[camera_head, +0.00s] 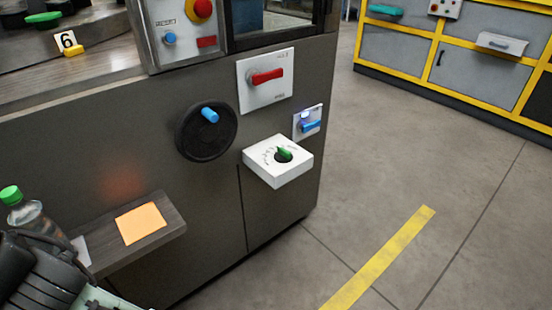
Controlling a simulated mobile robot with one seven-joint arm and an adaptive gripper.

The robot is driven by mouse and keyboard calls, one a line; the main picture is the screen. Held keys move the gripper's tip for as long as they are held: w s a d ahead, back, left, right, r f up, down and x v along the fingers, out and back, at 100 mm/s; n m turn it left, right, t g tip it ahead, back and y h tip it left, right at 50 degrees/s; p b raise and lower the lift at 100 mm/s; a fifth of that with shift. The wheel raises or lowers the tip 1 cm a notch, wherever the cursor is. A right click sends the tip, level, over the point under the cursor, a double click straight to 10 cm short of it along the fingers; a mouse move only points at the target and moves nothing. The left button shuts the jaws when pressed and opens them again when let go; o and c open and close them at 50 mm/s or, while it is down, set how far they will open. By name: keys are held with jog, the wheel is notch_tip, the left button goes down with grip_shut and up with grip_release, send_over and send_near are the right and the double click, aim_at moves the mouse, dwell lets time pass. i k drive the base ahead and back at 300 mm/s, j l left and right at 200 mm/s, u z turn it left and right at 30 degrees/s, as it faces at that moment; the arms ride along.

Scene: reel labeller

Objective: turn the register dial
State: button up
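A white box with a green pointer knob (284,154) and scale marks on its top face sticks out from the dark machine front, right of centre. It looks like the register dial; its lettering is too small to read. The green pointer sits over a dark round centre. Nothing touches the knob. Dark parts of my arm show in the lower left corner, well away from the dial. No gripper fingertips can be made out.
Near the dial are a black handwheel (206,131) with a blue handle, a red lever switch (266,77) and a blue switch (310,126). A shelf (171,228) with an orange note and a bottle (35,216) juts out lower left. The floor at right is open.

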aim_at(282, 156)
jog(key=i+l, duration=0.25)
jog(key=i+l+u, duration=0.1)
jog(key=i+l, duration=0.15)
jog(key=l, duration=0.2)
jog(key=i+l, duration=0.2)
jog(key=l, duration=0.15)
jog(key=i+l+u, duration=0.1)
jog(key=i+l, duration=0.15)
jog(key=l, duration=0.15)
